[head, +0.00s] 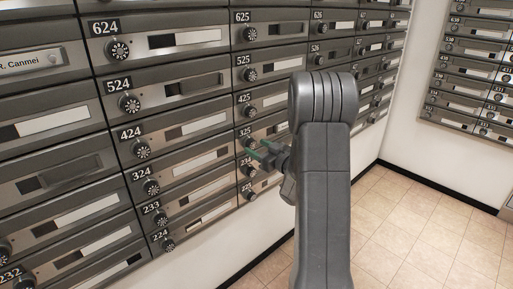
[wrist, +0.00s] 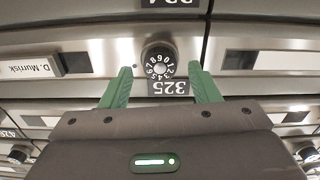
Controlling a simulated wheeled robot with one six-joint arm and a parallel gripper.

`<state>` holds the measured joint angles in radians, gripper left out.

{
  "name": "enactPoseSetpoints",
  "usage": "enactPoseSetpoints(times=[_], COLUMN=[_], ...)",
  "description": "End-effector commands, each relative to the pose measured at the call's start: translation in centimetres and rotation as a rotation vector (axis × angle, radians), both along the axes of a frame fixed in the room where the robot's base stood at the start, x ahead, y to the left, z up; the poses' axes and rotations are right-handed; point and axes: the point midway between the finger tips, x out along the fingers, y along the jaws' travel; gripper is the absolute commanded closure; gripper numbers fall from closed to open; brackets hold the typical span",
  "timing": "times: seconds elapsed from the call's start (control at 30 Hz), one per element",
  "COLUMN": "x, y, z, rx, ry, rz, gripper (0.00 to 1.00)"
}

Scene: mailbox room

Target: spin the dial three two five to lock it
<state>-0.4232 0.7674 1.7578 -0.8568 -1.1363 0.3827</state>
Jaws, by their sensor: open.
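The dial of mailbox 325 (wrist: 159,62) is a round black knob with white digits and a lighter centre. Its 325 label (wrist: 168,88) appears upside down just below it in the wrist view. My gripper (wrist: 160,70) is open, with one green finger on each side of the dial and a visible gap on both sides. I cannot tell how deep the fingertips reach relative to the knob. In the head view, my gripper (head: 257,152) is at the 325 row, and its fingers partly hide that dial.
Dials 425 (head: 250,111) above and 225 (head: 248,193) below are close by in the same column. A name plate reading D. Murrisk (wrist: 34,68) is left in the wrist view.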

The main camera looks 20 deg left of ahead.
Motion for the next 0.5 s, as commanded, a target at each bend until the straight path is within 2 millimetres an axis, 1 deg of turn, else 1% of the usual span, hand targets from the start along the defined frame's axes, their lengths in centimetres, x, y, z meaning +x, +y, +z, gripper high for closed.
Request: enactPoseSetpoints(times=[0.3, 0.4, 0.5], x=[-2.7, -3.5, -4.0], y=[-6.8, -8.6, -10.0], z=[0.0, 0.0, 0.0], rx=[-0.001, -0.001, -0.001], ry=[0.002, 0.002, 0.002], rz=[-0.006, -0.004, -0.003], gripper=[0.44, 0.44, 0.44])
